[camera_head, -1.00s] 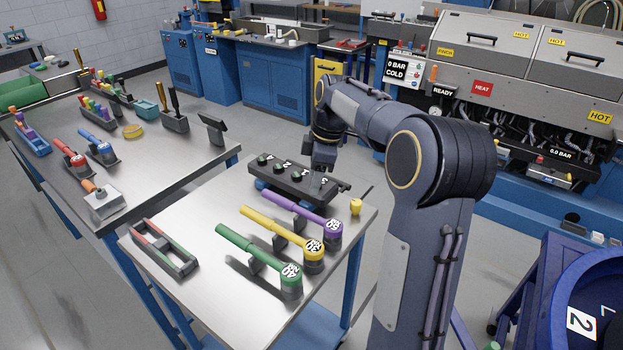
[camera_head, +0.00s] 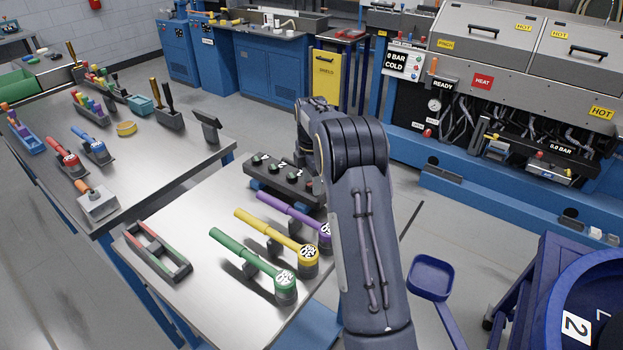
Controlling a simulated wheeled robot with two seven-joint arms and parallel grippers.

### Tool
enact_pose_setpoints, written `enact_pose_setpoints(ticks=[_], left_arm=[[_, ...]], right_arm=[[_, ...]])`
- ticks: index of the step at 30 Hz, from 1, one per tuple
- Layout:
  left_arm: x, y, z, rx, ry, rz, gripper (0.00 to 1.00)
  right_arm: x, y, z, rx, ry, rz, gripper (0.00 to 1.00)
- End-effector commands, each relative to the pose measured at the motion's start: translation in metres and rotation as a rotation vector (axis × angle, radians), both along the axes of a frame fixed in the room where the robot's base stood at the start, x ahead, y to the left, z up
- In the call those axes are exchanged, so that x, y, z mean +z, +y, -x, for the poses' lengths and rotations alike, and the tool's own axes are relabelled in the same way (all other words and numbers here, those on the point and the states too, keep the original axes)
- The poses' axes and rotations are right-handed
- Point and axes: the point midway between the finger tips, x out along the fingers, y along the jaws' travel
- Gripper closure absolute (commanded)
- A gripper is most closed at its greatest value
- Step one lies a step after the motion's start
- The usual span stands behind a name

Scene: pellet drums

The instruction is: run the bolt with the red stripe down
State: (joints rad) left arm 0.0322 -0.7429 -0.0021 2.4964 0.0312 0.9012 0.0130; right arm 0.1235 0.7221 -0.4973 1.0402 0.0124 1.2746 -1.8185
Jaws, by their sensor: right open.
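A black block (camera_head: 266,183) with several dark round bolt heads and white marks lies at the back of the near steel table (camera_head: 196,214). No red stripe can be made out on its bolts; its right end is behind my right arm. My right gripper (camera_head: 305,160) is mostly hidden behind its own arm, near the block's back right side. It is open; contact with the block cannot be seen. Green (camera_head: 240,256), yellow (camera_head: 268,231) and purple (camera_head: 285,208) wrench-like tools lie in front of the block, with numbered round heads. My left gripper is out of view.
A grey tray with red and green sides (camera_head: 158,251) lies at the near table's left. The left table (camera_head: 140,170) holds several tools and racks. A blue square scoop-like cup (camera_head: 432,278) and blue drum (camera_head: 585,300) are at the right. The machine (camera_head: 500,85) stands behind.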

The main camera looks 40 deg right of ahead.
Motion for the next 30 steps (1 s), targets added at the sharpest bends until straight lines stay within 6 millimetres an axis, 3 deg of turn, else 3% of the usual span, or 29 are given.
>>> enact_pose_setpoints(ticks=[8,18,30], left_arm=[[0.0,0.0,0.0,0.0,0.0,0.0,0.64],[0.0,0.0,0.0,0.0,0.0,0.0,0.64],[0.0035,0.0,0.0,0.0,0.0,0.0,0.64]], right_arm=[[-0.0017,-0.0001,0.0002,0.0,0.0,0.0,0.52],[-0.0014,-0.0001,0.0002,0.0,0.0,0.0,0.96],[-0.0005,-0.0002,0.0001,-0.082,0.001,0.0,0.96]])
